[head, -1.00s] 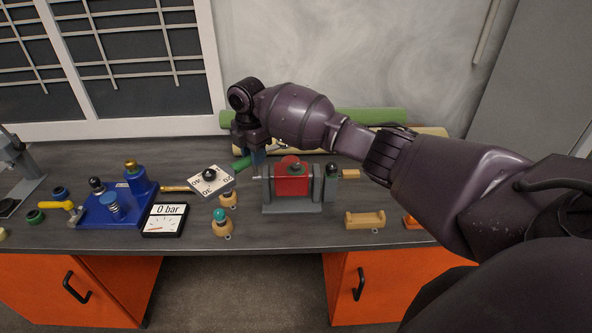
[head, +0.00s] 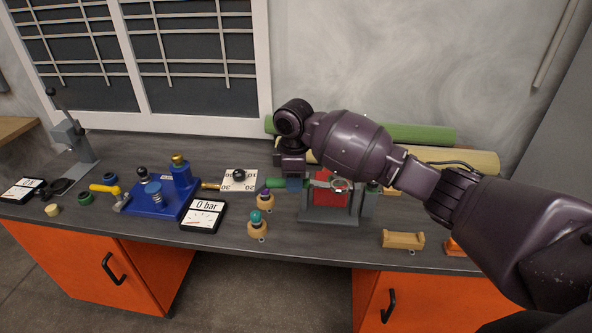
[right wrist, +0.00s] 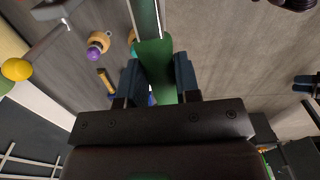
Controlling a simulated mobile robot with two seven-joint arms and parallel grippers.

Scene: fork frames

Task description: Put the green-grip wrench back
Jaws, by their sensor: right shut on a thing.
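My right gripper (head: 293,184) is shut on the green-grip wrench by its green handle (right wrist: 154,66). In the head view the wrench (head: 320,183) lies roughly level, its metal shaft pointing right to a ring-shaped end. That end shows in front of the red block of a grey vise-like stand (head: 322,217); I cannot tell whether they touch. In the right wrist view the handle sits between the dark blue fingers and the shaft runs to the top edge. Dark prongs at the right edge of that view look like my left gripper (right wrist: 304,83); their opening is unclear.
Wooden pegs with a purple knob (head: 265,200) and a teal knob (head: 257,225) stand left of the stand. A wooden cradle (head: 403,239) is to its right. A blue pump unit (head: 165,195) and a gauge (head: 203,215) are further left. Green and cream rolls lie behind.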

